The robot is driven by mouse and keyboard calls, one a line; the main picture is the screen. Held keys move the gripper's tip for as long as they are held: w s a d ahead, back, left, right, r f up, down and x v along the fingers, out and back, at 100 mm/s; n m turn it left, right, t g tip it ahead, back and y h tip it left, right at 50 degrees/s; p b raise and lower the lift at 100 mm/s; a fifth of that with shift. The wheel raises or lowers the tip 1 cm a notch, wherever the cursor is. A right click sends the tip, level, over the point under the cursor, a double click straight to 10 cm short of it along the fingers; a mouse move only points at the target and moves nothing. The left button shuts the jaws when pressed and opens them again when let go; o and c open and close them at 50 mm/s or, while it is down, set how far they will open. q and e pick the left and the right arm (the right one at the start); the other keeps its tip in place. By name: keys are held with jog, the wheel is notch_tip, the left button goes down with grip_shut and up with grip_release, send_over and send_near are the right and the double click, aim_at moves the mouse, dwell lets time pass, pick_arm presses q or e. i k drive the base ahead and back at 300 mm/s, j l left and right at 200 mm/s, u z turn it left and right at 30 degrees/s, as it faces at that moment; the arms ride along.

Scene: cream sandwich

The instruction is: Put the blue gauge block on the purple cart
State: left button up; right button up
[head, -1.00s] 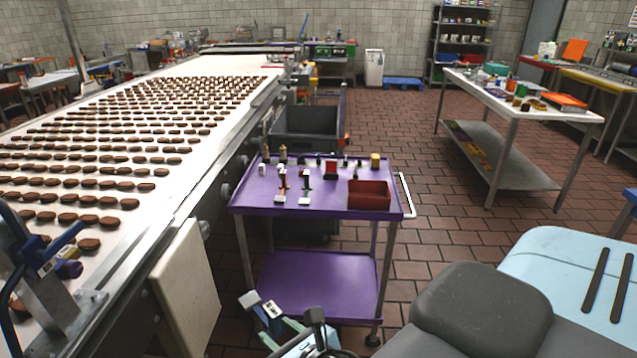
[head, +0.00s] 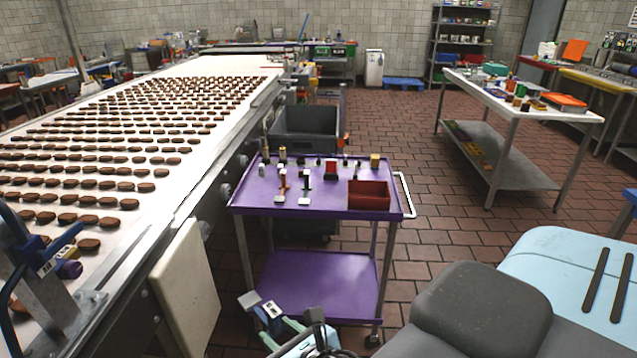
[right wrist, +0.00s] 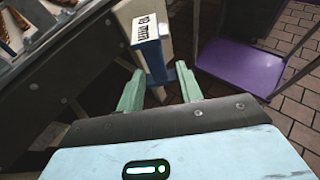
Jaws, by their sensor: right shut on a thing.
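The blue gauge block (right wrist: 154,62) has a white face with dark lettering. It sits between the green fingers of my right gripper (right wrist: 159,92) in the right wrist view. In the head view the right gripper (head: 275,318) is low at the bottom centre, with the block (head: 271,309) at its tip. It is in front of the purple cart (head: 330,203) and lower than its top shelf. The cart's lower shelf also shows in the right wrist view (right wrist: 240,68), to the right of the block. My left gripper is not in view.
The cart top holds a red bin (head: 369,195) at right and several small parts. Its front left and front middle have bare patches. A conveyor (head: 150,215) with rows of brown biscuits runs along the left, and a cream panel (head: 188,285) hangs near my right gripper.

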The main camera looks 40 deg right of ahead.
aim_at(341, 185)
jog(key=i+l+z, duration=0.2)
jog(key=i+l, duration=0.5)
jog(key=i+l+z, duration=0.25)
jog(key=i+l, duration=0.45)
